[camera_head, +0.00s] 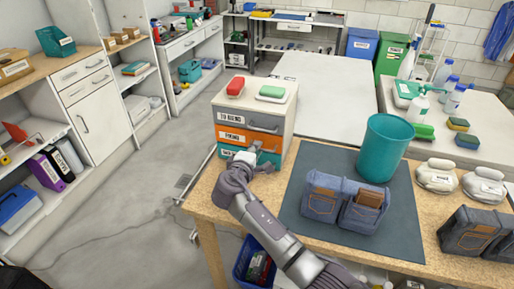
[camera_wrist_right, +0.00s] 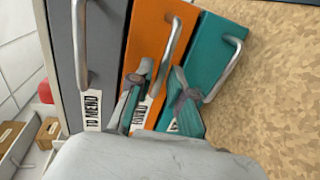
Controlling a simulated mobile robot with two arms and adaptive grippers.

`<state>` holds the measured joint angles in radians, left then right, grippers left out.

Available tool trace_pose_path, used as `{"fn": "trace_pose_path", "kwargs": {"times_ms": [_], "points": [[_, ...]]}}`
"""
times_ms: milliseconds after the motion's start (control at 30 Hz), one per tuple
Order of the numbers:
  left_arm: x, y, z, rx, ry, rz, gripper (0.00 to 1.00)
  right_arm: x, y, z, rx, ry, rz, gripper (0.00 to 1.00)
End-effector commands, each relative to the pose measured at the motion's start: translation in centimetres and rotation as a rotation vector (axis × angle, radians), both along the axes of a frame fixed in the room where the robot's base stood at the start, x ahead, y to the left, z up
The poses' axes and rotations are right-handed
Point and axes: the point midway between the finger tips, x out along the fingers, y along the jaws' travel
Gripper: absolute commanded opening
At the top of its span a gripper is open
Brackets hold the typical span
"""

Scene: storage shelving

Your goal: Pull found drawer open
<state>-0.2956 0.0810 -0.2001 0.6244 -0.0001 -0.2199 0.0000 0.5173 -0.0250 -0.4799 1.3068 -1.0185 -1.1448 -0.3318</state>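The found drawer (camera_head: 232,137) is the orange middle drawer of a small white drawer unit on the wooden table. It looks shut, flush with the grey drawer above and the teal one below. Its metal bar handle (camera_wrist_right: 174,42) shows in the right wrist view. My right gripper (camera_head: 258,158) is at the unit's front. In the right wrist view its two fingers (camera_wrist_right: 162,72) are apart, one over the orange front and one over the teal front, with the lower end of the orange handle between them. I cannot tell whether they touch it. My left gripper is out of view.
A dark mat (camera_head: 300,225) to the right holds a teal bin (camera_head: 385,147) and a denim bag (camera_head: 336,199). A blue crate (camera_head: 243,262) sits below.

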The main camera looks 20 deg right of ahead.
Motion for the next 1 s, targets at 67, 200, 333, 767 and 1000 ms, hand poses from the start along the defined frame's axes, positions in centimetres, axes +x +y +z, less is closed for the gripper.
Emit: {"fn": "trace_pose_path", "kwargs": {"times_ms": [67,200,333,767,1000], "points": [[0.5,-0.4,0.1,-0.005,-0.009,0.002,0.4,0.6,-0.4,-0.1,-0.002,0.001,-0.002,0.19],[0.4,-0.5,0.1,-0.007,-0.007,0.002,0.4,1.0,-0.7,-0.3,0.0,0.0,0.0,0.19],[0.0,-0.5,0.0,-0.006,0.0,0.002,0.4,1.1,-0.7,-0.3,0.001,-0.001,0.0,0.19],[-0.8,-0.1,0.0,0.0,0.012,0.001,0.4,1.0,-0.7,-0.3,0.001,0.001,0.0,0.0],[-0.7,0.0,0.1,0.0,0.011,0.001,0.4,0.8,-0.6,-0.3,0.001,0.002,0.0,0.0]]}}
